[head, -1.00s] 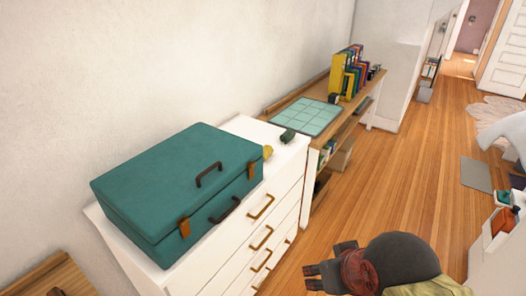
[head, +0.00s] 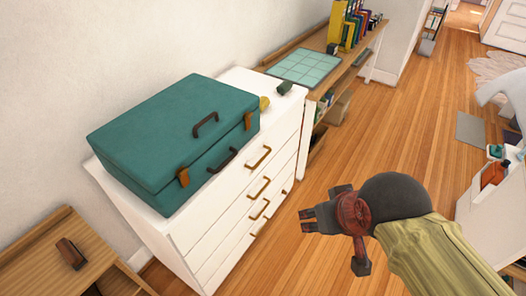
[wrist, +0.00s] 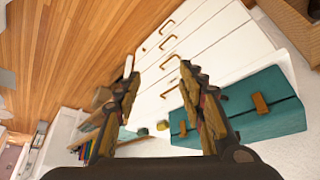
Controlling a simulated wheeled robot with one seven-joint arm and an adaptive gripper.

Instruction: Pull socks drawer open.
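A white dresser (head: 213,243) stands against the wall, with several drawers stacked in its front and brass-coloured pull handles. The top handle (head: 258,157) and the handle below it (head: 259,188) show in the head view; all drawers look shut. I see no label that tells which is the socks drawer. My gripper (head: 306,220) is in the air to the right of the dresser front, apart from it. In the wrist view my gripper (wrist: 165,88) has its two fingers spread with nothing between them, and the dresser front (wrist: 205,40) lies beyond, appearing rotated.
A teal suitcase (head: 175,140) lies on the dresser, beside small yellow and dark green items. A wooden shelf (head: 349,62) with books stands behind it. A low wooden unit (head: 40,255) is at front left.

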